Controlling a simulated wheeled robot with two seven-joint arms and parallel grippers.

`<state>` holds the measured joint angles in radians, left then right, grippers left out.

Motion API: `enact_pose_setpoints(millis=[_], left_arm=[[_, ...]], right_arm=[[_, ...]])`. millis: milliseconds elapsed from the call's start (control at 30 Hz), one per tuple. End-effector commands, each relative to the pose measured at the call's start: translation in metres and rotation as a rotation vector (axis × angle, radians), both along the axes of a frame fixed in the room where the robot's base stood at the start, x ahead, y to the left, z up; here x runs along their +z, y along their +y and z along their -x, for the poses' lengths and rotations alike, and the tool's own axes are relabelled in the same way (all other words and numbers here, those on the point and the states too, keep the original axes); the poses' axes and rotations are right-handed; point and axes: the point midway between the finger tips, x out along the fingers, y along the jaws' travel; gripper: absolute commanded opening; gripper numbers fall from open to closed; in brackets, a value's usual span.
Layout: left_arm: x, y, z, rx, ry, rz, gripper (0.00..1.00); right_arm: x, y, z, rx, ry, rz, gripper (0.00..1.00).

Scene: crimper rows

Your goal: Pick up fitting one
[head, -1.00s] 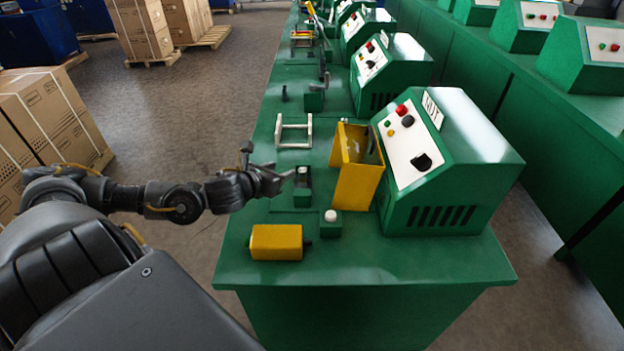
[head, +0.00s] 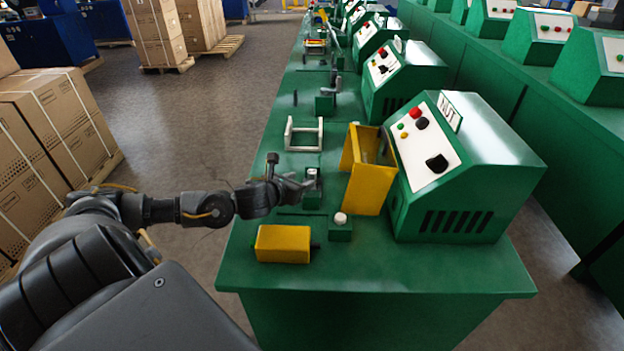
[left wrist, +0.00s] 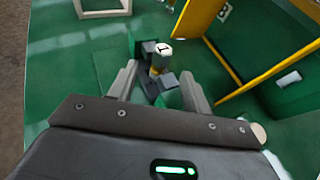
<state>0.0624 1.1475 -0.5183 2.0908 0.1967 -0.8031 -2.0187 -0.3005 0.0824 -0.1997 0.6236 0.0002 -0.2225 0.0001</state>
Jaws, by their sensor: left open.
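In the left wrist view a small upright fitting (left wrist: 158,52) with a pale, marked top and a brassy lower part stands in a dark holder on the green bench. In the head view it is a small grey piece (head: 312,173) in a green block (head: 312,200). I cannot read its mark clearly enough to say whether it is fitting one. My left gripper (head: 302,182) is open, and its fingers (left wrist: 158,86) point at the fitting, which lies ahead between their lines. I cannot tell whether they touch it. My right gripper is not in view.
A yellow guard (head: 370,188) and a green machine (head: 455,175) stand right of the holder. A green block with a white button (head: 340,219) and a yellow box (head: 283,243) are nearer. A white frame (head: 304,134) stands behind. The bench's front corner is clear.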

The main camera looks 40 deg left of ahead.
Motion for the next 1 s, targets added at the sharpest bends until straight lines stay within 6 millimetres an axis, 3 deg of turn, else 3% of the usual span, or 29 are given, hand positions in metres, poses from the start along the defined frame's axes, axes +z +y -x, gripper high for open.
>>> enact_pose_setpoints(millis=[267,600,867,1000], left_arm=[[-0.003,0.001,-0.01,0.002,0.001,0.002,0.49],[-0.019,0.005,-0.051,0.001,0.0,0.001,0.49],[-0.022,0.005,-0.054,-0.001,0.001,0.0,0.49],[-0.022,0.005,-0.054,0.0,0.001,0.0,0.35]], right_arm=[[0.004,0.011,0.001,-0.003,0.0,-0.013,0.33],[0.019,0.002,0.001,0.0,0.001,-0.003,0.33],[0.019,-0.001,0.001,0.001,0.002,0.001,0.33],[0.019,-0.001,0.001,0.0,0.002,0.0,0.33]])
